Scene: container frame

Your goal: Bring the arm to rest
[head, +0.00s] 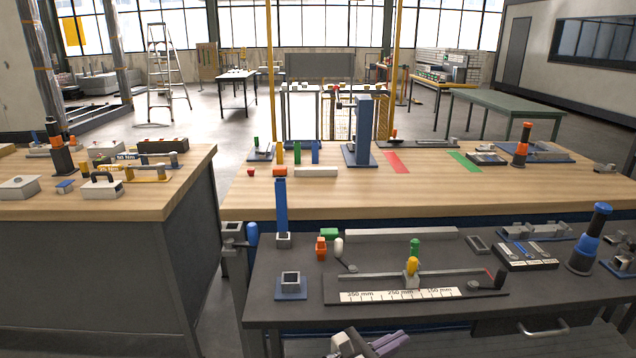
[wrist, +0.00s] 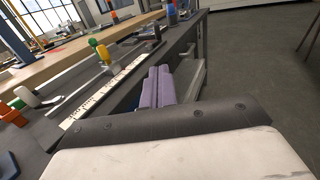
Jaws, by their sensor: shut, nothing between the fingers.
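My gripper (head: 388,343) shows at the bottom edge of the head view, in front of the dark workbench (head: 300,326) and cut off by the frame. Its purple fingers also show in the wrist view (wrist: 158,78). They lie side by side, shut, with nothing between them. The fingers are beside the front edge of the dark bench, apart from the objects on it. Most of my arm is hidden below the head view.
The dark bench holds a ruler fixture (head: 415,290) with a yellow-topped piece (head: 412,266), a blue-and-black stand (head: 588,240) and a blue upright (head: 281,208). A drawer handle (head: 543,329) sticks out at the front right. The wrist view shows open grey floor (wrist: 255,60) on the right.

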